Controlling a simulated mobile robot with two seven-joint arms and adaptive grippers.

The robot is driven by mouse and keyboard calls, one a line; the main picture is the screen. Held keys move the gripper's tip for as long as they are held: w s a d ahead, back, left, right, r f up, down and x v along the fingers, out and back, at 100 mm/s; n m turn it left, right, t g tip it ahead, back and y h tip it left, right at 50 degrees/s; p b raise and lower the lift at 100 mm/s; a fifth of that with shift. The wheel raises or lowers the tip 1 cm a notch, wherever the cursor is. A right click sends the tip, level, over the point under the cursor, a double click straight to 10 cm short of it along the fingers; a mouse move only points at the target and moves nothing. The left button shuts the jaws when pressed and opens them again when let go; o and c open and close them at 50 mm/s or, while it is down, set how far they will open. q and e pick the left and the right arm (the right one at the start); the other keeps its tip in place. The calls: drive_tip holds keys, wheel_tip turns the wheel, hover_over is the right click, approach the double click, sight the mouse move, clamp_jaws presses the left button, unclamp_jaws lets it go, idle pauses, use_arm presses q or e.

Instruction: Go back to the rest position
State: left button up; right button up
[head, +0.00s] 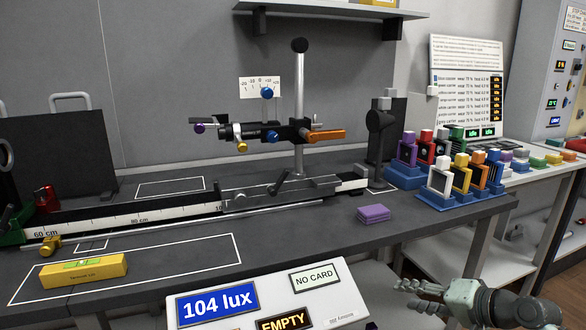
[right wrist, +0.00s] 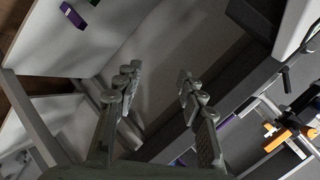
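My right gripper (head: 408,296) is at the lower right of the head view, in front of the bench's near edge and right of the lux display. In the right wrist view its two fingers (right wrist: 158,84) stand apart with nothing between them, so it is open and empty. My left gripper is in neither view. The dark bench (head: 300,228) carries a rail with a post and clamp assembly (head: 270,133). In the right wrist view the fingers point at the bench side and a pale surface below.
A white display box (head: 265,295) reads 104 lux at the front edge. A purple block (head: 373,213) lies on the bench; coloured holders (head: 440,180) stand at the right end. A yellow level (head: 84,269) lies at the left. Open space lies below the bench at right.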

drive_tip(key=s+f+n+g+h, duration=0.2)
drive_tip(key=s+f, duration=0.4)
drive_tip(key=f, duration=0.3)
drive_tip(key=s+f+n+g+h, duration=0.1)
drive_tip(key=s+f+h, duration=0.1)
drive_tip(key=s+f, duration=0.55)
drive_tip(key=s+d+f+n+g+h, duration=0.1)
drive_tip(key=s+f+n+g+h, duration=0.2)
drive_tip(key=s+f, duration=0.8)
drive_tip(key=s+n, duration=0.2)
drive_tip(key=s, duration=0.2)
drive_tip(key=shift+s+d+f+g+h, duration=0.2)
drive_tip(key=shift+d+f+g+h, duration=0.1)
drive_tip(key=shift+f+h, duration=0.1)
drive_tip(key=shift+w+d+r, duration=0.1)
